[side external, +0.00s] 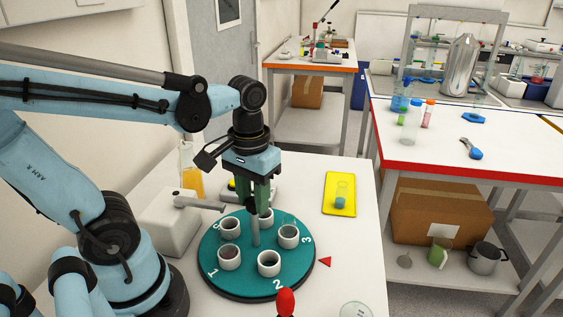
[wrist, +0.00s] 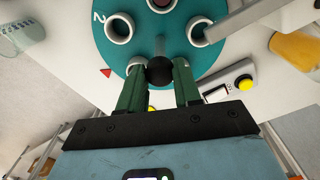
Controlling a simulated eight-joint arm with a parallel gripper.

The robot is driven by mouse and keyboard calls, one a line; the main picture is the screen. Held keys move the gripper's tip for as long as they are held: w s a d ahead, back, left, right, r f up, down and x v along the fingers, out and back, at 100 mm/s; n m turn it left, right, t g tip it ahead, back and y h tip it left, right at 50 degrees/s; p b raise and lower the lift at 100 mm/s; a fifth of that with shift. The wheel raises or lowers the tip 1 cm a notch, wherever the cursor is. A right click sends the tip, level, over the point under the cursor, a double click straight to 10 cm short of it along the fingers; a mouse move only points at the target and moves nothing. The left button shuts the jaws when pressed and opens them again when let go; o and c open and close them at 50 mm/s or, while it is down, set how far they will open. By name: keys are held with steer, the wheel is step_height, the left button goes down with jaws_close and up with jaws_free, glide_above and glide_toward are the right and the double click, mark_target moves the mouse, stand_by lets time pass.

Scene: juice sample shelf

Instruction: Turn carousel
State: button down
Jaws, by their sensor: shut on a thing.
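The carousel (side external: 240,285) is a teal disc on the white table, with white numbered cup holders around a thin grey centre post (side external: 256,232). The digits 1, 2 and 3 show along its front and right. A red pointer (side external: 324,261) lies beside the disc near the 3; it also shows in the wrist view (wrist: 105,73). My gripper (side external: 254,205) points down over the disc's middle. In the wrist view its green fingers (wrist: 159,80) are shut on a black ball knob (wrist: 160,70) at the post. The fingers hide part of the rear holders.
A white dispenser (side external: 170,222) reaches its grey arm over the disc's left edge. Behind it stands an orange juice container (side external: 192,181). A yellow tray (side external: 330,209) with a beaker lies at right. A red knob (side external: 286,302) is in front. A yellow button (wrist: 245,84) sits close by.

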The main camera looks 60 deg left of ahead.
steer(key=shift+n, duration=15.3)
